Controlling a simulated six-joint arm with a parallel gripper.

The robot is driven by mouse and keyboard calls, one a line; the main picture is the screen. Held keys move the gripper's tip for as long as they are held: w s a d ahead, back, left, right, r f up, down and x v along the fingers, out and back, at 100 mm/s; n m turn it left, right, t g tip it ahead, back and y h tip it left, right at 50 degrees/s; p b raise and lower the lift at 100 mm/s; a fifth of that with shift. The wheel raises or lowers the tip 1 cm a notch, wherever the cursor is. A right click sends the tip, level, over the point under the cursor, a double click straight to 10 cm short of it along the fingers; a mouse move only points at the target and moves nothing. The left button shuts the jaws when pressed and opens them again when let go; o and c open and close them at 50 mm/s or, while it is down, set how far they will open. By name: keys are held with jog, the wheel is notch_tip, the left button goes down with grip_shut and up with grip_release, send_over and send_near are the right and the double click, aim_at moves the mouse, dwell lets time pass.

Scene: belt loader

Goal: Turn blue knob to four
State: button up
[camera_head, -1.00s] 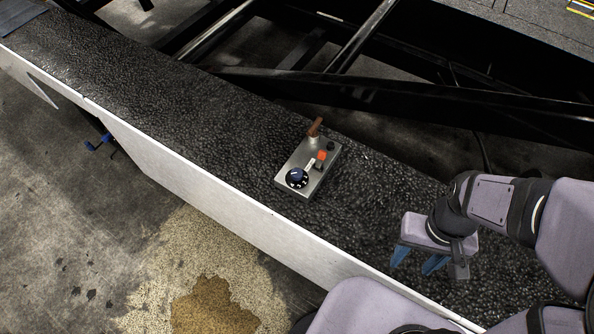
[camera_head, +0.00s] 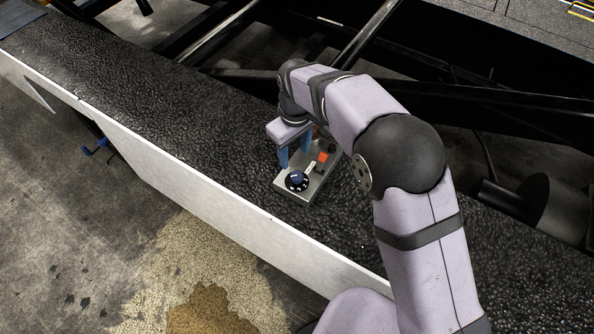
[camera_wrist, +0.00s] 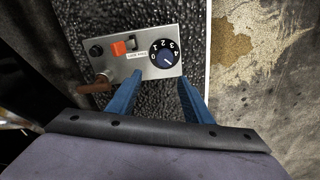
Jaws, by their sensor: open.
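The blue knob (camera_head: 297,177) sits on a black numbered dial at the near end of a grey metal control box (camera_head: 310,194). In the wrist view the knob (camera_wrist: 165,58) shows with white numbers around it; its pointer line is too small to read surely. My gripper (camera_head: 294,157) is open and empty, with blue fingers above the box, just behind the knob in the head view. In the wrist view the fingertips (camera_wrist: 158,76) are spread apart, one over the box's edge and one beside it, with the knob ahead between them.
The box also bears an orange switch (camera_head: 323,157), a pale label (camera_head: 310,168) and a black knob (camera_wrist: 97,50). A brown-handled lever (camera_wrist: 92,87) stands at its far end. The box rests on a dark textured belt (camera_head: 160,100) with a white side wall (camera_head: 230,214).

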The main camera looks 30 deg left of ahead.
aim_at(297, 175)
jog(key=shift+s+d+n, duration=0.35)
jog(key=shift+d+n, duration=0.05)
jog(key=shift+n, duration=0.2)
jog(key=shift+s+d+n, duration=0.1)
jog(key=shift+d+n, duration=0.1)
jog(key=shift+n, duration=0.3)
jog(key=shift+f+p, duration=1.4)
jog(key=shift+f, duration=2.3)
jog(key=c, duration=1.1)
